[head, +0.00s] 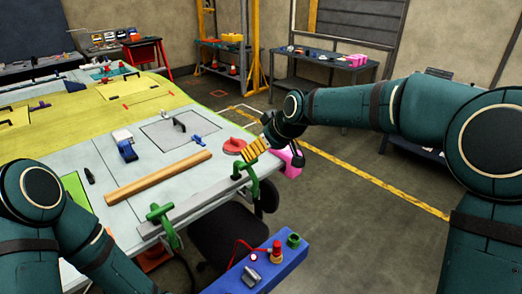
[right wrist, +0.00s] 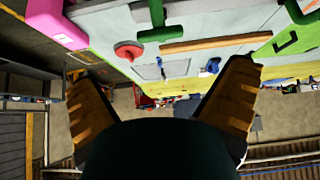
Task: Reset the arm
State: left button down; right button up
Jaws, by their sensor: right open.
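My right arm reaches in from the right in the head view. Its gripper (head: 256,149) hangs in the air by the right edge of the wing table, near a green clamp and a pink block. In the right wrist view the two orange-yellow ribbed fingers of this gripper (right wrist: 160,80) are spread wide with nothing between them. My left arm (head: 75,225) is folded at the lower left of the head view. Its gripper does not show.
The wing table (head: 125,210) bears a wooden bar (head: 160,178), a red disc (head: 234,146), a blue-and-white tool (head: 125,147) and green clamps (head: 160,213). A blue box (head: 260,268) stands in front. Open floor (head: 370,220) lies to the right, with a bench (head: 320,60) behind.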

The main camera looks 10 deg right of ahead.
jog(key=s+f+m+g+b, duration=0.1)
jog(key=s+f+m+b, duration=0.2)
jog(key=f, duration=1.6)
jog(key=s+d+f+m+g+b, duration=0.2)
jog(key=s+f+m+b, duration=0.3)
jog(key=s+f, duration=1.9)
notch_tip(320, 180, down, 2)
jog(key=shift+s+f+m+g+b, duration=0.15)
jog(key=shift+s+m+g+b, duration=0.15)
jog(key=shift+s+m+g, duration=0.15)
